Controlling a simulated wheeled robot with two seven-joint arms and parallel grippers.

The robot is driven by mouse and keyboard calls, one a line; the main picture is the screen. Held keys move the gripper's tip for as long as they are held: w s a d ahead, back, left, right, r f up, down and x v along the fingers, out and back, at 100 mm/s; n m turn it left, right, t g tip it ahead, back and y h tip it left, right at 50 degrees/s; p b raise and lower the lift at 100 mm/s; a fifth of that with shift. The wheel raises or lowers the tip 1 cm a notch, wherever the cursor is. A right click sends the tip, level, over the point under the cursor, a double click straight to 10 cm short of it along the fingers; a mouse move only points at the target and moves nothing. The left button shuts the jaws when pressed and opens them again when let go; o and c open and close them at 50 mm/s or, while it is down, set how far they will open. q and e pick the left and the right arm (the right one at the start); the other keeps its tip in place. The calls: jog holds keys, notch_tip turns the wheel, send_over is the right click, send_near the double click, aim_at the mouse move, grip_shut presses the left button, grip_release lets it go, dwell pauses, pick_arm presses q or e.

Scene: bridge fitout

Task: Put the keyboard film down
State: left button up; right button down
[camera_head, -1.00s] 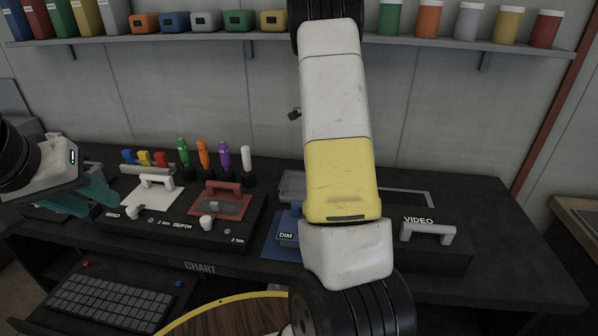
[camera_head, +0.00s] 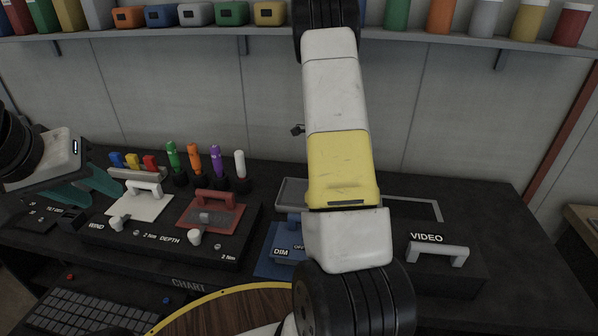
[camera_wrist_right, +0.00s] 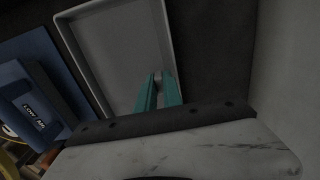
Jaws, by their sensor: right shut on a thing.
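My right gripper (camera_wrist_right: 160,92) shows its teal fingers in the right wrist view, shut on a small grey piece (camera_wrist_right: 158,77) at their tips, which I take for part of the keyboard film. The rest of the film cannot be made out. The fingertips appear over a shallow grey tray (camera_wrist_right: 92,24); whether they touch it is unclear. In the head view my right arm hides that gripper and part of the tray (camera_head: 291,187). My left gripper (camera_head: 90,188) is at the left, its teal fingers apart and empty, beside the console's white plate.
A dark keyboard (camera_head: 85,316) lies at the lower left. The console (camera_head: 160,235) carries a white plate (camera_head: 140,205) and a red plate (camera_head: 212,212) with handles. A blue DIM unit (camera_head: 279,262) and a VIDEO box (camera_head: 440,270) flank my right arm. Bare desktop (camera_head: 490,215) shows at right.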

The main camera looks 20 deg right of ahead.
jog(key=shift+f, duration=1.1)
jog(key=shift+f, duration=0.15)
jog(key=c, duration=1.8)
grip_release()
jog(key=shift+o, duration=0.2)
